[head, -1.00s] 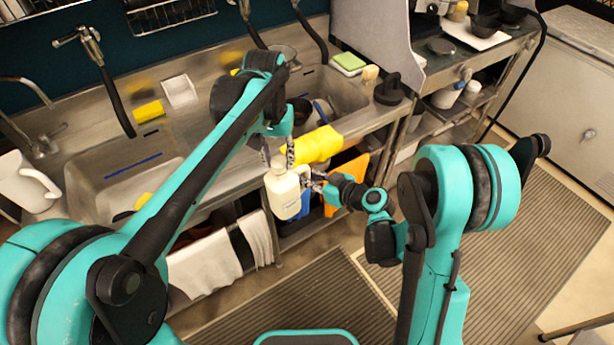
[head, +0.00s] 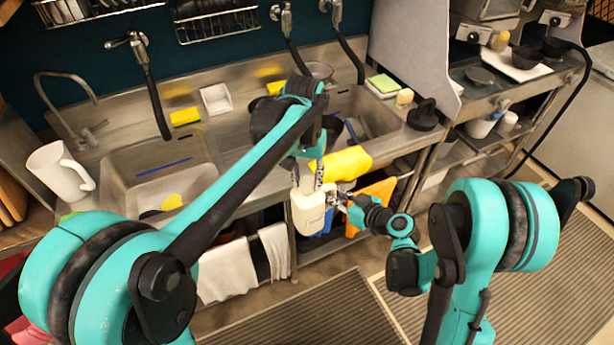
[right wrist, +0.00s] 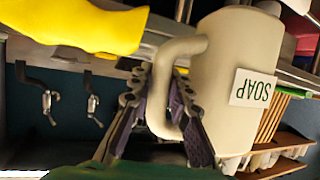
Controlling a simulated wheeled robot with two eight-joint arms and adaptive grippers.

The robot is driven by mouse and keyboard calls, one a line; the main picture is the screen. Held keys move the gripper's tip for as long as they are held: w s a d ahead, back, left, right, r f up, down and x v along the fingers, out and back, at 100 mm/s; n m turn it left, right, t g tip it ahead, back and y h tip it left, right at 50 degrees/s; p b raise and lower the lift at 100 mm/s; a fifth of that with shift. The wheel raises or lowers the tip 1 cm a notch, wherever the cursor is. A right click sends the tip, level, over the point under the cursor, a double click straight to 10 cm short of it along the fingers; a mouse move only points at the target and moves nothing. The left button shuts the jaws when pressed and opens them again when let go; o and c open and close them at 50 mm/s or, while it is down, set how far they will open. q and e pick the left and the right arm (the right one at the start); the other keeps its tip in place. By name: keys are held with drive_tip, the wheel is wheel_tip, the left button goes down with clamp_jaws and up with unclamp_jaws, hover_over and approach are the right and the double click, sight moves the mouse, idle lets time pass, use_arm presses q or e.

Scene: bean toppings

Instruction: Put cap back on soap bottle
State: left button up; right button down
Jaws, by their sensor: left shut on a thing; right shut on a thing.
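The white soap bottle (head: 308,212) hangs upright in front of the sink counter. It also shows in the right wrist view (right wrist: 225,85), upside down, with a SOAP label. My right gripper (head: 338,197) is shut on the bottle's handle; its fingers (right wrist: 172,100) straddle the handle in the right wrist view. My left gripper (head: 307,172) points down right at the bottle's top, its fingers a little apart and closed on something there. That is likely the cap, but it cannot be made out clearly. Whether the cap touches the bottle's neck cannot be told.
A yellow cloth (head: 340,172) lies over the counter edge just behind the bottle. A white pitcher (head: 62,172) stands at the left. Towels (head: 228,270) hang below the counter.

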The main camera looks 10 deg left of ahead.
use_arm(q)
drive_tip(key=shift+f, duration=0.55)
idle(0.4)
drive_tip(key=m, duration=0.8)
drive_tip(key=shift+m, duration=0.4)
drive_tip(key=m, duration=1.2)
drive_tip(key=shift+w, duration=0.1)
drive_tip(key=m, duration=1.3)
